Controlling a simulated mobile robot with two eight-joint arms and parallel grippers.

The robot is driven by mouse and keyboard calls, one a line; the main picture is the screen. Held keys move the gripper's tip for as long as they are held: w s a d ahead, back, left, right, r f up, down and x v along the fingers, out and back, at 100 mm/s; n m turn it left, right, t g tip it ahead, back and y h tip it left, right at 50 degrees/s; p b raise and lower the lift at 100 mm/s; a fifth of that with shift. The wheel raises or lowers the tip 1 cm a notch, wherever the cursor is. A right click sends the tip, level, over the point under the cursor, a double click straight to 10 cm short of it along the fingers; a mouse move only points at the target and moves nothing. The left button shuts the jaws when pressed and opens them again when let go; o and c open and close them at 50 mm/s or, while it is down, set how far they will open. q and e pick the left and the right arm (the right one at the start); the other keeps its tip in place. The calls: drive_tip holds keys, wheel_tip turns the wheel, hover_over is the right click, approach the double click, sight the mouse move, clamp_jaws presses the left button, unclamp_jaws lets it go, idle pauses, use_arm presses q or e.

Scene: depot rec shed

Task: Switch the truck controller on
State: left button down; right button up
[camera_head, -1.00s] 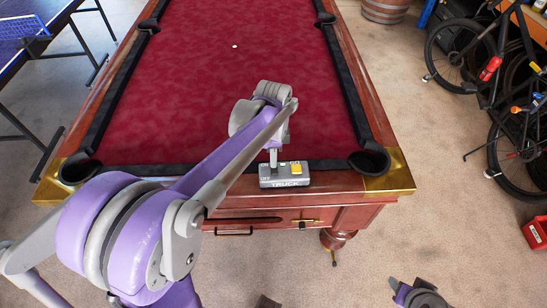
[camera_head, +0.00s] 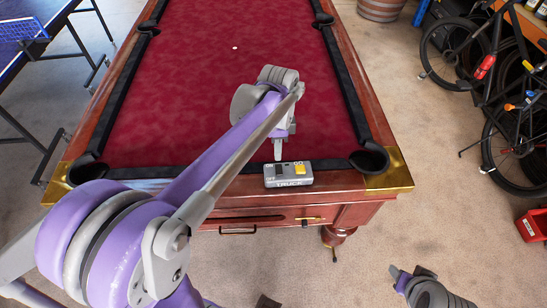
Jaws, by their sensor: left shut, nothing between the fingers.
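The truck controller (camera_head: 289,182) is a small grey box marked TRUCK on the near rail of the pool table. It has a dark switch (camera_head: 278,169) beside ON and OFF labels on its left, and a yellow part (camera_head: 299,168) on its right. I cannot tell which way the switch is set. My left gripper (camera_head: 279,157) is shut and empty, pointing down just behind and above the switch, seemingly apart from it. Part of my right arm shows at the bottom right, but its fingers cannot be made out.
The pool table (camera_head: 220,90) has red cloth and black rails, with a small white spot on the cloth. A ping-pong table (camera_head: 22,30) stands at the left. Bicycles (camera_head: 490,70), a barrel (camera_head: 381,8) and a red box (camera_head: 533,225) are at the right. Floor between is clear.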

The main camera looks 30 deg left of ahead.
use_arm(q)
wheel_tip(320, 180, up, 6)
hover_over(278, 165)
drive_tip(key=s+d, duration=0.1)
drive_tip(key=s, duration=0.1)
drive_tip(key=shift+w+r, duration=0.15)
drive_tip(key=shift+r, duration=0.65)
use_arm(e)
drive_tip(key=shift+w+d, duration=0.15)
drive_tip(key=shift+d, duration=0.1)
use_arm(q)
drive_tip(key=shift+d, duration=0.1)
drive_tip(key=shift+t, duration=0.3)
drive_tip(key=f, duration=0.4)
drive_tip(key=w+f, duration=0.1)
drive_tip(key=f, duration=0.4)
drive_tip(key=a+f, duration=0.1)
drive_tip(key=f, duration=0.4)
drive_tip(key=shift+w, duration=0.3)
use_arm(e)
drive_tip(key=shift+w+d+f, duration=0.2)
drive_tip(key=shift+w+d, duration=0.4)
drive_tip(key=shift+w, duration=0.05)
